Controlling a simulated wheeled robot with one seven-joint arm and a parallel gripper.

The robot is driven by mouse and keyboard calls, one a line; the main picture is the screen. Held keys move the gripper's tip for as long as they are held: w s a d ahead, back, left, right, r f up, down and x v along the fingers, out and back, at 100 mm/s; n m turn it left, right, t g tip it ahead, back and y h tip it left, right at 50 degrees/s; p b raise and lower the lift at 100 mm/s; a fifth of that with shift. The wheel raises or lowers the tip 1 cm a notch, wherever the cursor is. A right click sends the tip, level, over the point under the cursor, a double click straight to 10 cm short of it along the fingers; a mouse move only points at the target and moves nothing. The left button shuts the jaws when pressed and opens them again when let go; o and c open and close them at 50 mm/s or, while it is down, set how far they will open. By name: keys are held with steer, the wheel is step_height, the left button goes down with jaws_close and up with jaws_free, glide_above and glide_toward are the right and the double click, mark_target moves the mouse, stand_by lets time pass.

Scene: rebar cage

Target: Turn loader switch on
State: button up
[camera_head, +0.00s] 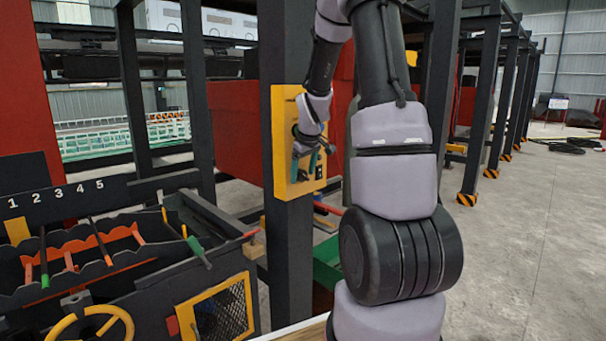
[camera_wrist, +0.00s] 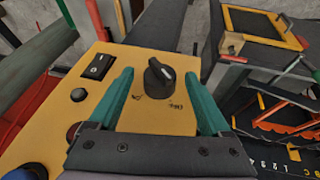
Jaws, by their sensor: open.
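The yellow control panel (camera_head: 284,140) is mounted on a dark upright post. My gripper (camera_head: 312,165) is at the panel's front. In the wrist view the panel (camera_wrist: 150,125) carries a black rotary knob (camera_wrist: 159,75) with small markings below it. My gripper (camera_wrist: 165,95) is open, its two green fingers on either side of the knob, with gaps between knob and fingers. Which control is the loader switch is not legible.
A dark rack with slots numbered 1 to 5 (camera_head: 56,192) holds coloured bars at the left. A yellow handwheel (camera_head: 92,325) is below it. A blue button (camera_wrist: 25,172) shows at the wrist view's lower left. Open concrete floor (camera_head: 530,230) lies to the right.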

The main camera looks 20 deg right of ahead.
steer(key=shift+w+f, duration=0.15)
steer(key=shift+f, duration=0.05)
jaws_close()
